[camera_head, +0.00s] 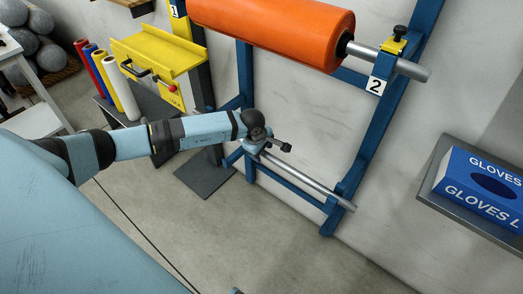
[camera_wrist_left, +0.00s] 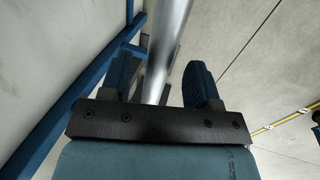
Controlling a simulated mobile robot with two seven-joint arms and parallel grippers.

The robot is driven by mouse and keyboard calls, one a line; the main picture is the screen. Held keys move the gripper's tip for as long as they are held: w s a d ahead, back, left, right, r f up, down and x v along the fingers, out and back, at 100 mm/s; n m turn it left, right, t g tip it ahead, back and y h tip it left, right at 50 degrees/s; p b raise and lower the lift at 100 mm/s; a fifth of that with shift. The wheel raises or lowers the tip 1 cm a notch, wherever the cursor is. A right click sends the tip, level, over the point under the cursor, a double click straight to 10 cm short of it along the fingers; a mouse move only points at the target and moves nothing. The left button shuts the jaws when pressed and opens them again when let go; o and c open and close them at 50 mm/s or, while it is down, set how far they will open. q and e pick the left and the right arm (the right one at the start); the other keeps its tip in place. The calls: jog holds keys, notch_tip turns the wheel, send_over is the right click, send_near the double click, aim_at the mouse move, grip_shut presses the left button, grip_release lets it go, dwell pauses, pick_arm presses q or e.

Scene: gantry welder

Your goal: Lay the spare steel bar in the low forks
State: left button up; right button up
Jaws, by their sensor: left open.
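The spare steel bar (camera_head: 305,178) is a plain grey rod low on the blue rack. Its right end sticks out past the low fork (camera_head: 337,190) on the right post, and it appears to lie in that fork. Its left end and the left low fork are largely hidden by my left gripper (camera_head: 271,141). In the left wrist view, the bar (camera_wrist_left: 168,35) runs between the two dark fingers of my left gripper (camera_wrist_left: 160,68). The fingers are spread, with a gap visible beside the bar. My right gripper is not in view.
An orange roll (camera_head: 275,28) on a steel shaft sits above, in the upper holders marked 2. A shelf (camera_head: 436,204) with a blue gloves box (camera_head: 482,190) juts out at right. A yellow machine (camera_head: 158,55) and coloured rolls stand at left. The floor before the rack is clear.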

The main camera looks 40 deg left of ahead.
pick_arm(q)
jog(key=v, duration=1.3)
jog(key=s+d+f+n+g+h, duration=0.15)
jog(key=s+d+h, duration=0.3)
jog(key=d, duration=0.45)
jog(key=s+d+f+n+h, duration=0.1)
jog(key=s+d+n+h, duration=0.3)
jog(key=d, duration=0.5)
jog(key=s+d+r+n+t+h, duration=0.2)
jog(key=d+r+n+t+h, duration=0.5)
jog(key=n, duration=0.6)
jog(key=s+a+f+n+t+y+p, duration=0.15)
jog(key=s+f+n+y, duration=0.35)
jog(key=n, duration=0.6)
jog(key=s+a+f+n+y+b, duration=0.1)
jog(key=s+a+f+n+y, duration=0.2)
jog(key=f+n, duration=0.65)
jog(key=s+a+f+n+y+p, duration=0.1)
jog(key=s+a+f+n+y, duration=0.25)
jog(key=n, duration=1.05)
notch_tip(320, 180, up, 14)
jog(key=s+m+t+y+p, duration=0.1)
jog(key=p, duration=1.5)
jog(key=shift+s, duration=0.25)
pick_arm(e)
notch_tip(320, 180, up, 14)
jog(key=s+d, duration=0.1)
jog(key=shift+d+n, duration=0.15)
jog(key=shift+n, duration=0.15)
